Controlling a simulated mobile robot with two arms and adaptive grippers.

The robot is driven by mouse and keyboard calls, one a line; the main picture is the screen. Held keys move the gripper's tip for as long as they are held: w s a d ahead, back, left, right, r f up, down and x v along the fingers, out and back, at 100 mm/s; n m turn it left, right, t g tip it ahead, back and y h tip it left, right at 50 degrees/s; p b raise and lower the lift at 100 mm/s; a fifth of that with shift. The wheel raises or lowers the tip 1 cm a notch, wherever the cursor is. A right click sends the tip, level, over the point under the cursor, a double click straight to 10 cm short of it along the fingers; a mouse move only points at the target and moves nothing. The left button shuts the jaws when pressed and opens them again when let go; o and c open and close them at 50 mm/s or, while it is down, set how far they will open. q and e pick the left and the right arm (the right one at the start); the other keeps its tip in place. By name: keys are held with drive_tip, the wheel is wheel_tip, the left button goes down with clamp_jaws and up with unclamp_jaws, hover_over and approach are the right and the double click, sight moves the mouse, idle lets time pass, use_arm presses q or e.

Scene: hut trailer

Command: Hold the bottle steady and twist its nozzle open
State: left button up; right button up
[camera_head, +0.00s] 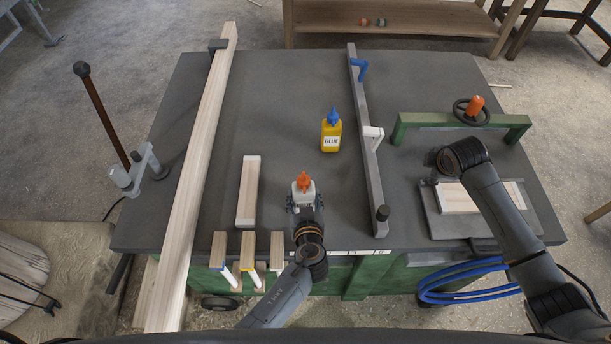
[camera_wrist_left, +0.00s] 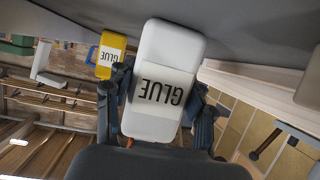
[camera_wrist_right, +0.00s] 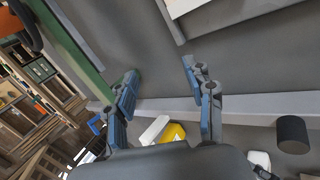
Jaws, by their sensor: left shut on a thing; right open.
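A white glue bottle (camera_head: 303,197) with an orange nozzle (camera_head: 304,180) stands near the front middle of the dark table. My left gripper (camera_head: 304,205) is shut on its body; in the left wrist view the bottle (camera_wrist_left: 168,75) sits between both fingers, its label visible. My right gripper (camera_wrist_right: 160,78) is open and empty in the right wrist view. In the head view it is mostly hidden by its own wrist, above the table's right part and well right of the bottle.
A yellow glue bottle (camera_head: 331,138) with a blue nozzle stands behind the white one. A long bar clamp (camera_head: 366,140) lies between my grippers. A long plank (camera_head: 200,150), a short wood block (camera_head: 248,190), a green clamp frame (camera_head: 415,121) and a board on a plate (camera_head: 458,203) are around.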

drive_tip(key=a+r+m+g+y, duration=0.1)
drive_tip(key=a+r+m+y, duration=0.35)
drive_tip(key=a, duration=1.05)
drive_tip(key=g, duration=0.3)
approach(305, 179)
drive_tip(key=shift+n+y, duration=0.45)
drive_tip(key=x, duration=0.9)
drive_tip(key=shift+d+f, duration=0.25)
clamp_jaws()
